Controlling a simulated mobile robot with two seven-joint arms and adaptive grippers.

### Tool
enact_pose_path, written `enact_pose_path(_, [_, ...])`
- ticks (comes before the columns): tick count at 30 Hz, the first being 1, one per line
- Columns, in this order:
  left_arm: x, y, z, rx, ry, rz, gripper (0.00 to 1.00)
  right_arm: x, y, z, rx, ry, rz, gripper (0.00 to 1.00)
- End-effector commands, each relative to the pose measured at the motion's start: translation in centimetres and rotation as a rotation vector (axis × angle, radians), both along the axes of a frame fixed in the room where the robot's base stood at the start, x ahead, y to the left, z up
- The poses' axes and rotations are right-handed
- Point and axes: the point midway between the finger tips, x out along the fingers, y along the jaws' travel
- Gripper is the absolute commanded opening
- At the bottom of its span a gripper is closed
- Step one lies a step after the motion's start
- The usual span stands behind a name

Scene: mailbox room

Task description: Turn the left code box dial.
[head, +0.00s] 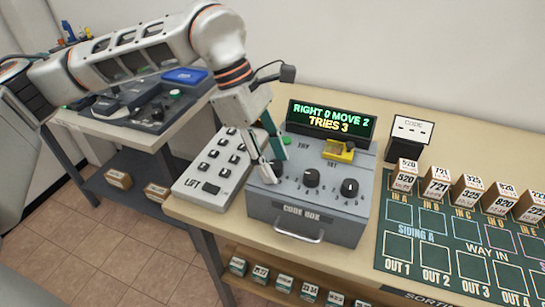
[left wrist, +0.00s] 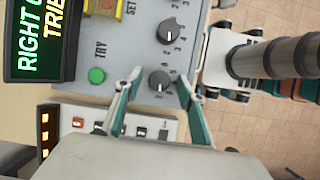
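The grey code box (head: 307,222) stands on the table in the head view, with a row of black dials on its sloped top. My left gripper (head: 275,168) reaches down over the left dial and largely hides it there. In the left wrist view the left dial (left wrist: 158,83) shows between the fingertips of my left gripper (left wrist: 160,80). The fingers are spread, one on each side, with a visible gap to the dial. The middle dial (head: 311,178) and right dial (head: 349,187) stand clear. My right gripper is not in view.
A display (head: 330,119) behind the dials reads "RIGHT 0 MOVE 2 TRIES 3". A green TRY button (left wrist: 96,75) and a yellow part (head: 338,151) are close by. A keypad panel (head: 213,170) lies left of the box; a green mat (head: 455,250) with numbered blocks lies right.

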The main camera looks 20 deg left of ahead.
Motion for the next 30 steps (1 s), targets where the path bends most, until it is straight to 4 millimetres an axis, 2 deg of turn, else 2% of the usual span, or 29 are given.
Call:
enact_pose_path(5, [0.0,0.0,0.1,-0.001,-0.001,0.0,0.39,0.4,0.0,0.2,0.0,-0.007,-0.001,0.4])
enact_pose_path(11, [0.1,0.2,0.7,-0.001,-0.003,0.002,0.39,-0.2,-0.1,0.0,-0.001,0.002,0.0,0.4])
enact_pose_path(14, [0.2,0.7,1.9,-0.001,-0.006,0.005,0.39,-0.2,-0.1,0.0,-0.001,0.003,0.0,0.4])
enact_pose_path(24, [0.3,3.3,8.2,-0.001,-0.006,0.005,0.39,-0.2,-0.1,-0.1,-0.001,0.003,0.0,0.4])
enact_pose_path(30, [0.3,4.3,10.5,-0.001,-0.002,0.002,0.39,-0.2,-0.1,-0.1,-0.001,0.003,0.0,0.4])
